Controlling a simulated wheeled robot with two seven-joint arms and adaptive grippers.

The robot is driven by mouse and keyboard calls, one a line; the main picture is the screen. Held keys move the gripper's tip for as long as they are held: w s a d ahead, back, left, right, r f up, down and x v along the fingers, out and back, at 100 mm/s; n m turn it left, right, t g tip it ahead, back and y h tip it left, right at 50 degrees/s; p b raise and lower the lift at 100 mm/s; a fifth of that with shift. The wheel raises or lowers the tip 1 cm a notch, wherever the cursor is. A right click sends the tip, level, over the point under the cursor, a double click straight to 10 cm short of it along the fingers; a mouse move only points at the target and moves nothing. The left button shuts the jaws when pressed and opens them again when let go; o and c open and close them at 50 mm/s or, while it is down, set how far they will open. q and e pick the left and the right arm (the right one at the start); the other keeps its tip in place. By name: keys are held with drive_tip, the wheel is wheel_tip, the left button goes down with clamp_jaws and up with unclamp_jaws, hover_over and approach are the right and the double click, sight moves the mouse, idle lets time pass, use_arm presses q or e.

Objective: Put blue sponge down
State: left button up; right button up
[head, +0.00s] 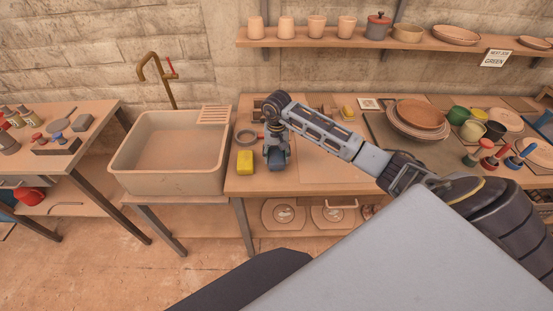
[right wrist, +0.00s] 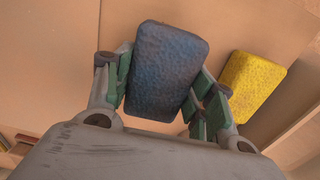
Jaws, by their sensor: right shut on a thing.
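A dark blue sponge (right wrist: 165,70) sits between the green-padded fingers of my right gripper (right wrist: 168,95) in the right wrist view. The gripper is shut on it. In the head view my right gripper (head: 277,158) points down over the left part of the workbench, with the blue sponge (head: 278,169) low between its fingers. I cannot tell whether the sponge touches the bench top. A yellow sponge (head: 245,162) lies on the bench just left of the gripper; it also shows at the right in the right wrist view (right wrist: 250,86). My left gripper is not in view.
A stone sink (head: 170,155) with a brass tap (head: 158,72) stands left of the bench. A dark ring (head: 246,138) lies behind the yellow sponge. The bench's left edge is close.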

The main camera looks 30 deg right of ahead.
sight(276, 154)
wheel_tip(276, 154, down, 2)
drive_tip(key=shift+f, duration=0.15)
drive_tip(key=shift+f, duration=0.15)
drive_tip(key=o, duration=0.9)
drive_tip(key=shift+r, duration=0.3)
drive_tip(key=shift+r+b, duration=0.9)
drive_tip(key=shift+r, duration=4.95)
